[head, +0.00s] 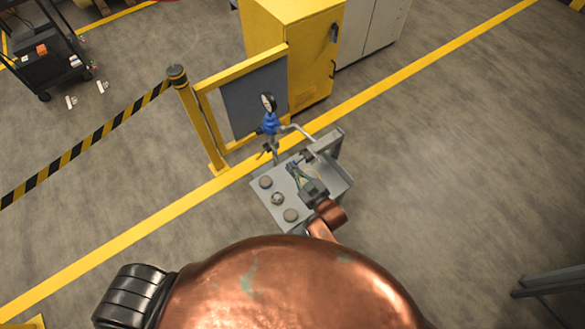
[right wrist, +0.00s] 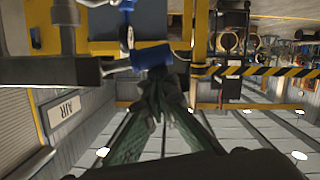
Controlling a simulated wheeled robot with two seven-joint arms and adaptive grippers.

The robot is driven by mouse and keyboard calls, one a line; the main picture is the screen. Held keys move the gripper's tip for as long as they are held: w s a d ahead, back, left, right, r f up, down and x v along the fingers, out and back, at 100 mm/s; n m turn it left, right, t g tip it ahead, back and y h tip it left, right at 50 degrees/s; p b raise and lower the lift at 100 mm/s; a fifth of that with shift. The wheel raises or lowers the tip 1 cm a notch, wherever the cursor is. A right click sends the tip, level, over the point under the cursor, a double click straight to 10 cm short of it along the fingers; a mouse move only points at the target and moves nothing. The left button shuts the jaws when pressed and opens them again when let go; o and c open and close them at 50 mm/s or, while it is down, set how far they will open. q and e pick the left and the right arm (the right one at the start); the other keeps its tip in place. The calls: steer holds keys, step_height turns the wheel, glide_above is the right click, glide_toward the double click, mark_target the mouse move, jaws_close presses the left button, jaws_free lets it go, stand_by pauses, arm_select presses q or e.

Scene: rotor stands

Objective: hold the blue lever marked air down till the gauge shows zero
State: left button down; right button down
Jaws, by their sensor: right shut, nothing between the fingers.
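The gauge (head: 268,103) has a white face and sits on top of a blue fitting (head: 270,124) at the back of a grey stand (head: 262,190). Its needle is too small to read. My right gripper (head: 295,171) is over the stand, shut and empty, with its tips by a small blue part. In the right wrist view the blue lever (right wrist: 152,56) lies right at the shut fingertips (right wrist: 160,76); I cannot tell whether they press on it. My left gripper is not in view.
The stand's top has several round knobs (head: 290,215) left of my right gripper. A yellow post (head: 195,120) with a black-and-yellow barrier and a yellow cabinet (head: 290,50) stand behind.

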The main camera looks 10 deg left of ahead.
steer(key=shift+f, duration=0.1)
steer(key=s+d+r+p, duration=0.4)
steer(key=s+d+r, duration=0.2)
steer(key=s, duration=0.1)
steer(key=shift+s+d+r+p, duration=0.2)
steer(key=shift+d+r+p, duration=0.1)
steer(key=shift+p, duration=0.1)
stand_by(0.5)
